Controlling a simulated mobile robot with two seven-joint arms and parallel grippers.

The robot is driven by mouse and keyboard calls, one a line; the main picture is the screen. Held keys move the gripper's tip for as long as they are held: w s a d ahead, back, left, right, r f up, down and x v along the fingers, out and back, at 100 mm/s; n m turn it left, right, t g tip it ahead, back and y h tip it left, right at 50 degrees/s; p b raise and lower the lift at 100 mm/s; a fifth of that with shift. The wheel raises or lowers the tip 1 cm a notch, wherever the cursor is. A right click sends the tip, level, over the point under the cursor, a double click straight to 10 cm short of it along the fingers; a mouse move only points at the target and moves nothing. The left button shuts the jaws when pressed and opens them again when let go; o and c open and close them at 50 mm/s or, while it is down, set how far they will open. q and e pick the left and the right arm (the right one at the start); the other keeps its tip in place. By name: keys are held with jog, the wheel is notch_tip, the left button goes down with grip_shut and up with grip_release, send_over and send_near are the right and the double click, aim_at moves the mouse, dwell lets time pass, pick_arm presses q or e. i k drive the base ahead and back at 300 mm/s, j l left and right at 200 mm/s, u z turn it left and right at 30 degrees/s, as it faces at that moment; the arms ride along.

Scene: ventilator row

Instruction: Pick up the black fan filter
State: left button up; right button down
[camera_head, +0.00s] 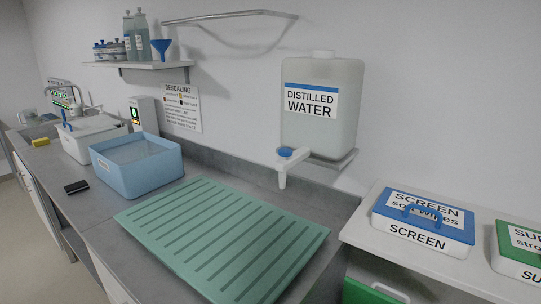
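A small flat black rectangular piece, which looks like the black fan filter (76,187), lies on the grey counter (84,204). It is near the counter's front edge at the left, in front of and to the left of the blue basin (145,175), and apart from it. No gripper of mine is in view, so nothing shows of their state or where they are.
A green ribbed mat (222,233) covers the counter's middle. A white tub (84,143) and yellow sponge (41,142) stand farther left. A distilled water tank (321,127) with a spout hangs over the counter. Wipe boxes (425,218) stand right.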

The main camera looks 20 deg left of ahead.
aim_at(80, 186)
jog(key=i+j, duration=0.1)
jog(key=j, duration=0.3)
jog(key=i+j, duration=0.1)
jog(key=j, duration=0.35)
jog(key=i+j, duration=0.1)
jog(key=j, duration=0.7)
jog(key=i+j, duration=0.15)
jog(key=j, duration=0.25)
